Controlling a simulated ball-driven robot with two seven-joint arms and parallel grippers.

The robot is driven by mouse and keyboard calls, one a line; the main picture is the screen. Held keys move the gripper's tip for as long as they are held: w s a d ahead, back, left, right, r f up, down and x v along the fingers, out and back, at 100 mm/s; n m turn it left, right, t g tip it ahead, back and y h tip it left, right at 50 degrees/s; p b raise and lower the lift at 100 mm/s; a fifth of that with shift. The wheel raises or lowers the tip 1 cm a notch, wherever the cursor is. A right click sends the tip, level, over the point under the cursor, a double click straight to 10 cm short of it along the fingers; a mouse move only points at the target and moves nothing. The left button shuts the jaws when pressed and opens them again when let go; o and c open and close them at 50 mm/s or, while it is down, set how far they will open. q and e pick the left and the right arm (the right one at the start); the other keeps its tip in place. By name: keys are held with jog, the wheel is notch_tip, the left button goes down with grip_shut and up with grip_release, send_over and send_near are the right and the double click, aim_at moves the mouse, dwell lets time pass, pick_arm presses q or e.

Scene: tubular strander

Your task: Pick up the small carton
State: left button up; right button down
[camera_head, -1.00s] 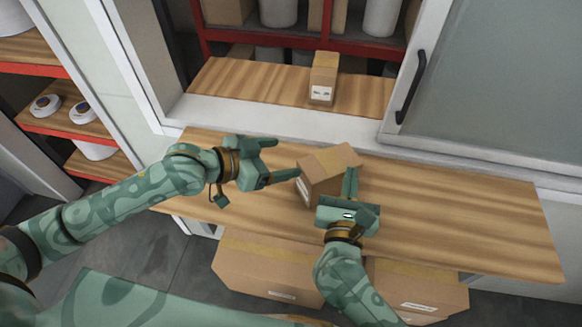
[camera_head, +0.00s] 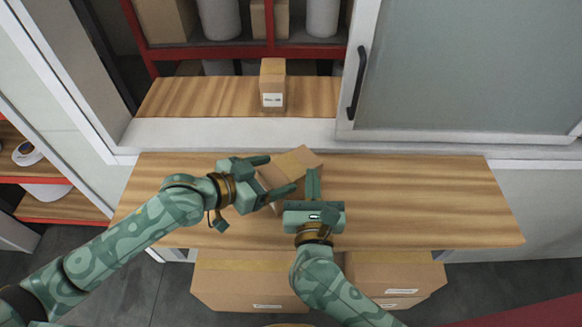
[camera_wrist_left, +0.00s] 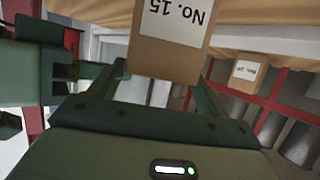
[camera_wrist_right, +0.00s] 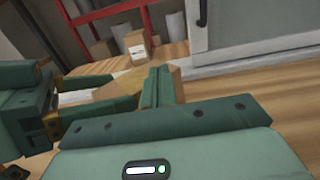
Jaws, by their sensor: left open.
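A small brown carton (camera_head: 297,161) lies on the wooden worktop, turned at an angle. The left wrist view shows this carton (camera_wrist_left: 165,62) with a "No. 15" label, upside down in the picture. My left gripper (camera_head: 282,172) is open, its fingers reaching over the carton's left part, one on either side of it; contact is not clear. My right gripper (camera_head: 313,172) is shut and empty, its fingers together at the carton's right end; I cannot tell if they touch it. Another small carton (camera_head: 272,86) with a white label stands upright on the shelf behind.
The wooden worktop (camera_head: 420,200) is clear to the right. A white ledge and a sliding door (camera_head: 455,75) with a black handle stand behind it. Larger cartons (camera_head: 240,280) sit below the worktop. Red-framed shelves hold boxes and grey cylinders at the back.

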aim_at(296, 168)
pick_arm(q)
jog(key=x, duration=0.7)
jog(key=shift+d+f, duration=0.1)
jog(key=c, duration=1.1)
jog(key=shift+o, duration=0.2)
pick_arm(e)
jog(key=shift+r, duration=0.55)
jog(key=s, duration=0.7)
jog(key=shift+s, duration=0.25)
jog(key=shift+f, duration=0.15)
